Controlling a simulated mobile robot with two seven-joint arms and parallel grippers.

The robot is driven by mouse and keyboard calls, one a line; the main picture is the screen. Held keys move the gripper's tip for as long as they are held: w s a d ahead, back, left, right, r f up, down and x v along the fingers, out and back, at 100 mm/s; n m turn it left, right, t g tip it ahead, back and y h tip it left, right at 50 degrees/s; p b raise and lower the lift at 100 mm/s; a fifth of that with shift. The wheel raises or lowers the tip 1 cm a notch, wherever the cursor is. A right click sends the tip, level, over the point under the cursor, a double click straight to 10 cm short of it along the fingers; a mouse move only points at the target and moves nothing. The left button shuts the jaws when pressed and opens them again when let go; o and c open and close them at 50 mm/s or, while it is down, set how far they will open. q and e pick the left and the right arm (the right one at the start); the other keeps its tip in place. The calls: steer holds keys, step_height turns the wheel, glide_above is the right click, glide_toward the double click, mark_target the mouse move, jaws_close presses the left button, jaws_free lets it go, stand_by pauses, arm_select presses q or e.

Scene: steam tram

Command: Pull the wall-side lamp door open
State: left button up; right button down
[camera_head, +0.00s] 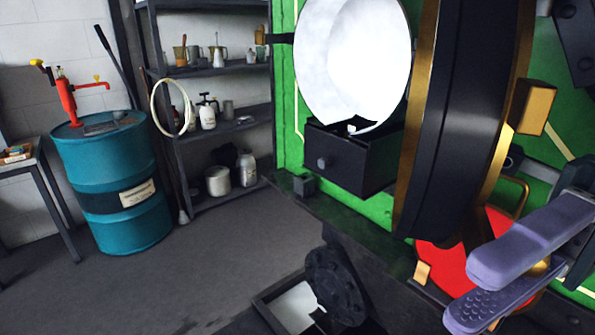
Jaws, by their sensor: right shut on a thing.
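A big round drum (455,110), black with gold rims, stands nearly edge-on in the middle right; I take it for the lamp or its door. To its left a round white disc (355,55) shows in front of the green wall. Part of a red disc (445,262) shows below the drum. My right gripper (472,293), with purple pads, is at the lower right in front of the red disc. It is shut on a gold-coloured part, mostly hidden between its pads. I cannot tell how that part joins the drum. My left gripper is not in view.
A black box (340,165) juts from the green wall (288,110) under the white disc. A dark round flange (335,285) stands low at the centre. A teal barrel (120,190) with a red pump and a shelf (230,128) are at the left. The grey floor between is clear.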

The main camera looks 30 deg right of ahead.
stand_by(0.3)
steer(key=c, duration=0.7)
jaws_free()
steer(key=shift+d, duration=0.1)
steer(key=d, duration=0.3)
steer(key=d+b, duration=0.1)
steer(key=d, duration=0.2)
steer(key=s+d+b, duration=0.1)
steer(key=d, duration=0.3)
steer(key=shift+a, duration=0.1)
